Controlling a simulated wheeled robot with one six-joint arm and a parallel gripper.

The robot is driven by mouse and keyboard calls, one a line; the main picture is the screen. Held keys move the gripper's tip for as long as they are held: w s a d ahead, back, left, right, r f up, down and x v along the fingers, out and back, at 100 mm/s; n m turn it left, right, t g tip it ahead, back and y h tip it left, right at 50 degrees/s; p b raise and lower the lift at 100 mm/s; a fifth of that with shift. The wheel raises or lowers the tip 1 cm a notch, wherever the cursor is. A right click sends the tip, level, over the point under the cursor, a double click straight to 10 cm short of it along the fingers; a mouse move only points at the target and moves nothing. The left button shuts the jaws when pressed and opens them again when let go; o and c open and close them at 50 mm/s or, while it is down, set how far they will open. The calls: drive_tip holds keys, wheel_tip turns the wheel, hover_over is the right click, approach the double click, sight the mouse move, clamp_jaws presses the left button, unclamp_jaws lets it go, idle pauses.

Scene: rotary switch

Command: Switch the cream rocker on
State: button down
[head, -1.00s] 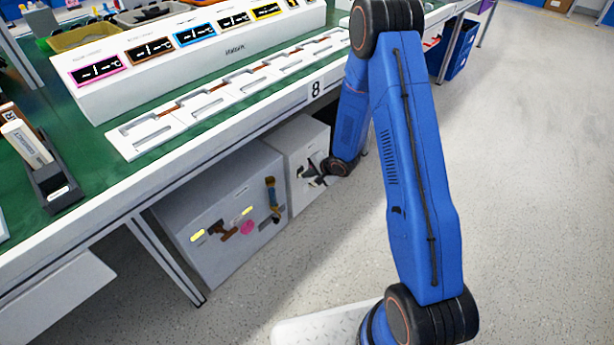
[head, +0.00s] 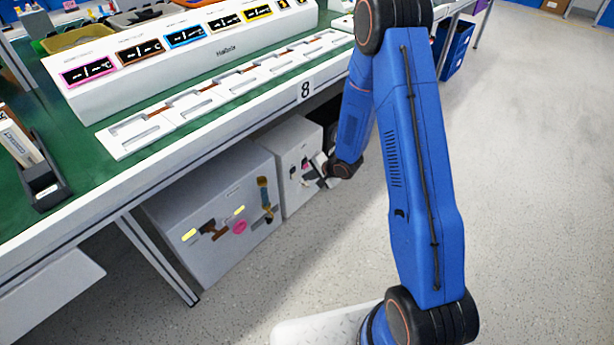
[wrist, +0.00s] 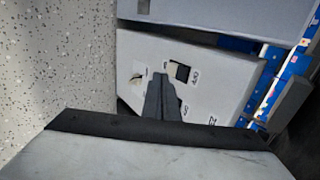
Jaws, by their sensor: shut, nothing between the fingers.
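In the wrist view my gripper (wrist: 159,80) is shut and empty, its fingers pointing at the front of a white box (wrist: 214,66). A small cream piece (wrist: 173,69), apparently the cream rocker, shows just beyond and right of the fingertips, beside a dark square. The fingertips partly cover that area. I cannot tell whether they touch it or which way the rocker is tilted. In the head view the white box (head: 296,144) stands under the bench, with my gripper (head: 322,168) close to its front. The rocker is not clear there.
A larger grey box (head: 210,235) with yellow, brown and pink fittings stands left of the white box. The green-topped bench (head: 75,190) overhangs both, and a bench leg (head: 160,258) stands at left. The speckled floor (head: 530,200) to the right is clear.

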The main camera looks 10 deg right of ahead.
drive_tip(key=v, duration=0.9)
drive_tip(key=shift+w, duration=0.1)
